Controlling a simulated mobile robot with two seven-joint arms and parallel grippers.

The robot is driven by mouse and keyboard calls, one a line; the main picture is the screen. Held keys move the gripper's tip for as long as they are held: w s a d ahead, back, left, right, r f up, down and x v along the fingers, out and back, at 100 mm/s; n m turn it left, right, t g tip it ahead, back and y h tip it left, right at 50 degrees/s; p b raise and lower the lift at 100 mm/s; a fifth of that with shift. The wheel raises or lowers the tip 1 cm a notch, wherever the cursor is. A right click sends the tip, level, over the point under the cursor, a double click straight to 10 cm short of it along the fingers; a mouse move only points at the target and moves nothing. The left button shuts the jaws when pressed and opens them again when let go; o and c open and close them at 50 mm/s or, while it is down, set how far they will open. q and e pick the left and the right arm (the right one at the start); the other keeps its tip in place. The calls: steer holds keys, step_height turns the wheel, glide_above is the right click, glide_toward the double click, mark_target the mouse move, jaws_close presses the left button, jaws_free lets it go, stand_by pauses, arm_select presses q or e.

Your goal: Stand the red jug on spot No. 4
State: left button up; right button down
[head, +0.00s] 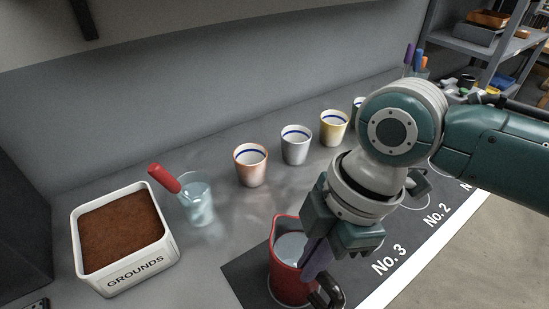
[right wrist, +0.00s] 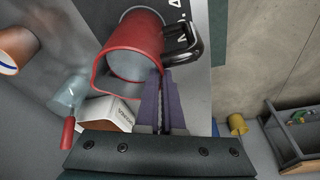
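The red jug (head: 290,272) stands upright on the left end of the dark mat (head: 245,272), past the No. 3 label (head: 388,258). It looks pale inside, and its black handle (head: 328,291) points to the lower right. My right gripper (head: 316,262) reaches down to the handle side. My left gripper is not in view.
A white GROUNDS tub (head: 168,250) stands at the left, with a glass (head: 197,205) holding a red-handled tool (head: 164,178) behind it. Orange (head: 251,170), grey (head: 296,150) and yellow (head: 334,130) cups line the back. The No. 2 label (head: 437,215) lies farther right on the mat.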

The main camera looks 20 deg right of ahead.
steer(key=c, duration=1.5)
jaws_free()
steer(key=shift+f, duration=0.1)
steer(key=o, duration=0.4)
steer(key=shift+o, duration=0.2)
steer(key=shift+d+r, duration=0.1)
steer(key=shift+r, duration=0.35)
steer(key=p+v, duration=0.2)
steer(key=v, duration=0.9)
steer(key=s+a+f+m+t, duration=0.2)
steer(key=s+a+m, duration=0.1)
steer(key=s+m, duration=0.35)
steer(key=s+d+m+t+h, duration=0.1)
steer(key=s+d+m+h, duration=0.1)
steer(key=s+d+m, duration=0.4)
steer(key=d+m, duration=0.2)
steer(key=m, duration=0.1)
steer(key=shift+f+h, duration=0.3)
